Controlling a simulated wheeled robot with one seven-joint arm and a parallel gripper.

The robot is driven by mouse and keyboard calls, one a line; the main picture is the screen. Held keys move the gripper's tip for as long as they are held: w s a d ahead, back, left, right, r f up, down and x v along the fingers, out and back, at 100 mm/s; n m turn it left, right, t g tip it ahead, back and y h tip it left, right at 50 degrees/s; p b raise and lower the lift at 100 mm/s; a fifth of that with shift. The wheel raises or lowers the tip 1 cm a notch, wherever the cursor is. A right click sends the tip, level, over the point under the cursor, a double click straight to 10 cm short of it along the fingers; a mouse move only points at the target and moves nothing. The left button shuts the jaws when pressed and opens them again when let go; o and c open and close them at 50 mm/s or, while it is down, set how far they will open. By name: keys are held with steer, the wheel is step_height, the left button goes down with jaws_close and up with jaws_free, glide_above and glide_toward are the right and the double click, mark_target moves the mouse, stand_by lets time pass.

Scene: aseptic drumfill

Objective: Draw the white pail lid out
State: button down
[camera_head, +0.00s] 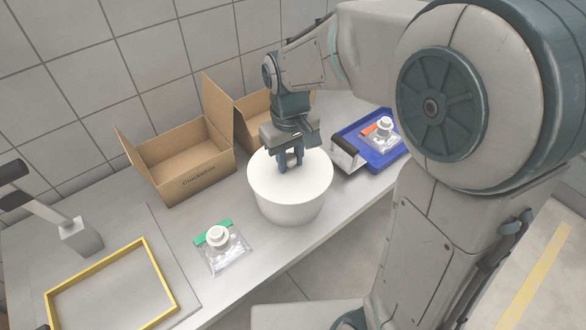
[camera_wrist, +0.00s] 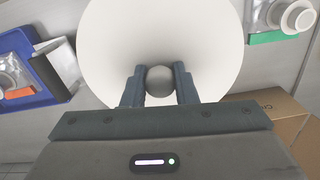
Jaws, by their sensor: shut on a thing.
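The white pail (camera_head: 291,211) stands on the grey bench near its front edge. The white lid (camera_head: 268,179) lies on top of it; whether a gap lies between them I cannot tell. In the wrist view the lid (camera_wrist: 215,50) is a broad white disc with a round grey knob (camera_wrist: 159,79) at its middle. My gripper (camera_head: 291,164) points down over the lid, its fingers shut on the knob. In the wrist view one finger of my gripper (camera_wrist: 159,82) is on each side of the knob.
Open cardboard boxes (camera_head: 185,163) stand against the tiled wall. A blue tray (camera_head: 352,129) with a bagged white cap and orange label lies right of the pail. A bagged cap with green label (camera_head: 218,238) lies left. A yellow-edged frame (camera_head: 151,262) is at front left.

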mark_target(291, 156)
steer(key=shift+w+r+p, duration=0.1)
steer(key=shift+r+p, duration=0.95)
steer(key=shift+r, duration=0.6)
steer(key=shift+d, duration=0.1)
